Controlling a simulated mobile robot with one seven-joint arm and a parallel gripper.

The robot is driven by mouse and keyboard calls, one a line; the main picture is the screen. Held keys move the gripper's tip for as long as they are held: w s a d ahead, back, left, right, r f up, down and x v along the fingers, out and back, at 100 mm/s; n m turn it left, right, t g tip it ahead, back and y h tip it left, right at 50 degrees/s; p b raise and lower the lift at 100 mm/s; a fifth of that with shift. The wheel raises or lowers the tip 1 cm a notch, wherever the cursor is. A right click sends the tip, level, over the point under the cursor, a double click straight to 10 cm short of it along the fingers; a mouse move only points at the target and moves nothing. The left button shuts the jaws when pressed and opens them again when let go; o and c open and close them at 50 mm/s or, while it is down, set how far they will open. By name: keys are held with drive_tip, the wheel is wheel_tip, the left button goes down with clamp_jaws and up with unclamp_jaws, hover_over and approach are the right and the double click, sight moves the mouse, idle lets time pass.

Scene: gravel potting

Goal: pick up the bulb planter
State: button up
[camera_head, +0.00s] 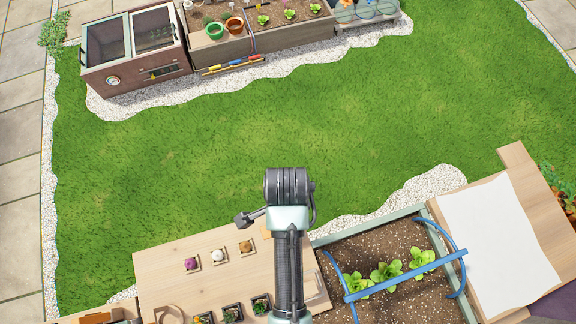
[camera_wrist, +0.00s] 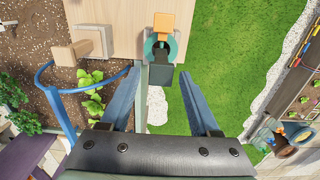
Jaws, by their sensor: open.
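My gripper (camera_wrist: 158,73) is open in the wrist view, with its two blue fingers spread apart and no object held. Ahead of it, roughly in line with the gap, is a thing with a teal ring, an orange end and a dark part. It looks like the bulb planter (camera_wrist: 164,25) and is at the edge of the wooden table. I cannot tell the distance between it and the fingertips. In the head view my arm covers most of that spot, and the fingers are hidden there.
The wooden table (camera_head: 160,266) carries several small potted plants. Beside it is a soil bed (camera_head: 390,245) with lettuces and blue hoops. A wooden-handled thing with a pale block (camera_wrist: 93,40) is near the table edge. Open lawn (camera_head: 200,150) lies beyond.

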wheel_tip(320, 180, down, 3)
drive_tip(key=shift+s+r, duration=0.1)
drive_tip(key=shift+s, duration=0.05)
drive_tip(key=shift+w+d+f+p, duration=0.1)
drive_tip(key=shift+f+p, duration=0.1)
drive_tip(key=shift+f, duration=0.85)
drive_tip(key=shift+w+a+f+p, duration=0.1)
drive_tip(key=shift+f+p, duration=0.05)
drive_tip(key=shift+f, duration=0.9)
drive_tip(key=shift+w+d+f+p, duration=0.1)
drive_tip(key=shift+f+p, duration=0.1)
drive_tip(key=shift+f, duration=0.85)
clamp_jaws()
